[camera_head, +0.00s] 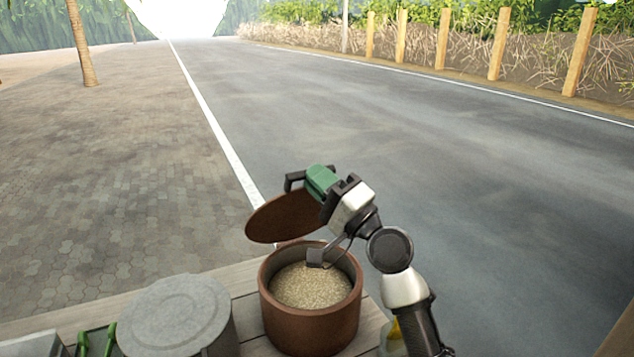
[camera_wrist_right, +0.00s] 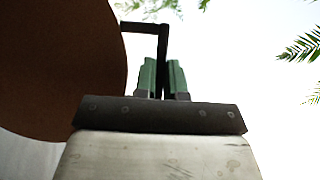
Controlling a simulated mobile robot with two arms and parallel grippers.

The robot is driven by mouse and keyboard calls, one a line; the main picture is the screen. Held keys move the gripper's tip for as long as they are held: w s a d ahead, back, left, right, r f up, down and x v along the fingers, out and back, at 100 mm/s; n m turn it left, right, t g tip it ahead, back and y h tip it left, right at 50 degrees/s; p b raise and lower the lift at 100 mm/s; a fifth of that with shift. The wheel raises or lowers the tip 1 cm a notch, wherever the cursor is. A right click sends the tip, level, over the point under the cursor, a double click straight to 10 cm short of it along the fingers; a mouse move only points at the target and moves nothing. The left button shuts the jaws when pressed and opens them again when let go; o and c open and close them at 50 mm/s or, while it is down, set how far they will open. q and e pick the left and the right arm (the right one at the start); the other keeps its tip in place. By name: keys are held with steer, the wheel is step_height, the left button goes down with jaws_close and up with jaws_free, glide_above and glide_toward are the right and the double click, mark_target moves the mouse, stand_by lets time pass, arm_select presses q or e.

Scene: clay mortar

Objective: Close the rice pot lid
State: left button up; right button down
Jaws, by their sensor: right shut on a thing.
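The rice pot (camera_head: 312,322) is a round brown pot, open at the top and filled with pale grain, on the wooden table. Its brown disc lid (camera_head: 284,217) is held tilted above the pot's far left rim, with its black handle (camera_head: 293,180) at the upper side. My right gripper (camera_head: 320,180), with green fingers, is shut on the lid's handle. In the right wrist view the green fingers (camera_wrist_right: 162,78) close around the dark handle bar, and the lid (camera_wrist_right: 60,65) fills the left side. My left gripper is not in view.
A grey round lidded container (camera_head: 175,312) stands left of the pot, close to it. Green stalk-like items (camera_head: 97,342) lie at the lower left. The wooden table (camera_head: 245,278) has a little bare room behind the pot. Beyond lie pavement and road.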

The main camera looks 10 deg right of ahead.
steer(key=c, duration=1.2)
jaws_free()
steer(key=shift+r, duration=0.1)
